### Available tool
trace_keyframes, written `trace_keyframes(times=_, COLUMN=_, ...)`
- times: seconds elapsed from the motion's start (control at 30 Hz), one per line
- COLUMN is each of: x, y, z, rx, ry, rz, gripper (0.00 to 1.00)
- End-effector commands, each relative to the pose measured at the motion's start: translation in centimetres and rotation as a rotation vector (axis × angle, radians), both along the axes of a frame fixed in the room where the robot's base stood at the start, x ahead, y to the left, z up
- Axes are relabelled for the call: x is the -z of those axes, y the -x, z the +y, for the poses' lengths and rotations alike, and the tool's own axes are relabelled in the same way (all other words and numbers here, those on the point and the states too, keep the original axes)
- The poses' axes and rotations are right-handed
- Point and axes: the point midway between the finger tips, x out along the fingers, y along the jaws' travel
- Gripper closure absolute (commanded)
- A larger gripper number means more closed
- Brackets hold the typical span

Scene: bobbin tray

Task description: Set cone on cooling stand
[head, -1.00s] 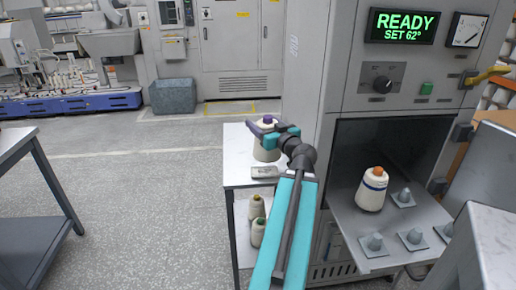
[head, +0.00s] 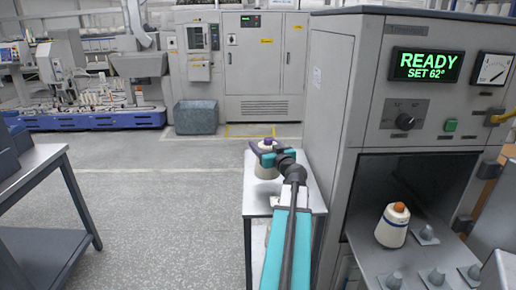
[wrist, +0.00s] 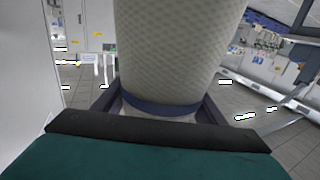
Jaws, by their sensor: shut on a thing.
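My gripper (head: 268,154) is shut on a pale cone with a purple tip (head: 266,171), held upright with its body hanging below the jaws. In the wrist view the cone (wrist: 180,50) fills the middle, with a dark blue band between the two fingers. The white-topped stand (head: 308,196) is under and around the cone in the head view. I cannot tell whether the cone's base touches the top. My arm hides part of the stand and its lower shelf.
A cabinet (head: 330,120) with a green READY display stands close on the right. Its open chamber holds a cone with an orange tip (head: 392,226) and several grey pegs on a shelf. The floor between is clear.

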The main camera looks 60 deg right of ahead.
Motion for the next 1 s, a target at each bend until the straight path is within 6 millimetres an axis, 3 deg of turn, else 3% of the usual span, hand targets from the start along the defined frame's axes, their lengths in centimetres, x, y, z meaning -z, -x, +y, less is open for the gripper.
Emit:
trace_keyframes(times=0.1, x=-0.1, y=-1.9, z=-0.8, rx=-0.002, ry=-0.001, rz=-0.002, gripper=0.84)
trace_keyframes(times=0.3, x=0.2, y=-3.5, z=-1.4, rx=-0.002, ry=0.000, rz=-0.001, gripper=0.84)
trace_keyframes(times=0.77, x=0.5, y=-3.7, z=-1.4, rx=-0.002, ry=0.000, rz=-0.001, gripper=0.84)
trace_keyframes(times=1.0, x=2.2, y=-3.7, z=-1.3, rx=-0.002, ry=-0.003, rz=-0.002, gripper=0.84)
